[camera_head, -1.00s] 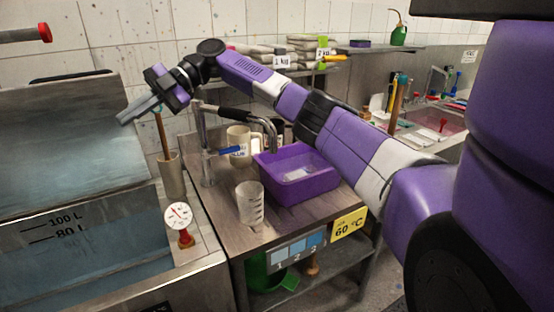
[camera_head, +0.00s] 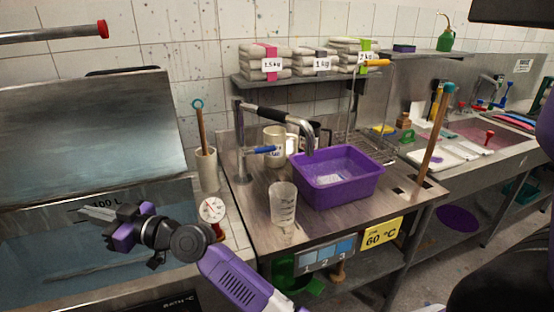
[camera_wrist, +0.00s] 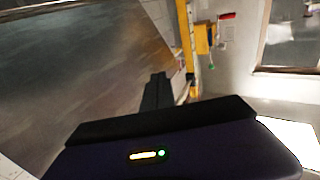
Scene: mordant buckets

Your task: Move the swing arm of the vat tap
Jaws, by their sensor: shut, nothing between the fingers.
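The tap (camera_head: 240,145) is a metal post at the left of the steel worktop, beside the vat (camera_head: 60,265). Its swing arm (camera_head: 270,115) has a black sleeve and reaches right, with the spout bent down over the purple basin (camera_head: 340,193). A blue lever (camera_head: 264,150) sticks out from the post. My gripper (camera_head: 88,213) is in front of the vat at the lower left, well apart from the tap, and points left. Its fingers are together and empty; they also show in the wrist view (camera_wrist: 158,80). The tap is not recognizable in the wrist view.
A clear measuring beaker (camera_head: 283,204), a beige mug (camera_head: 274,138) and a holder with a wooden-handled tool (camera_head: 207,168) stand near the tap. A dial gauge (camera_head: 212,210) sits by the vat's edge. A red-ended pipe (camera_head: 60,34) juts in above the vat's raised lid (camera_head: 90,125).

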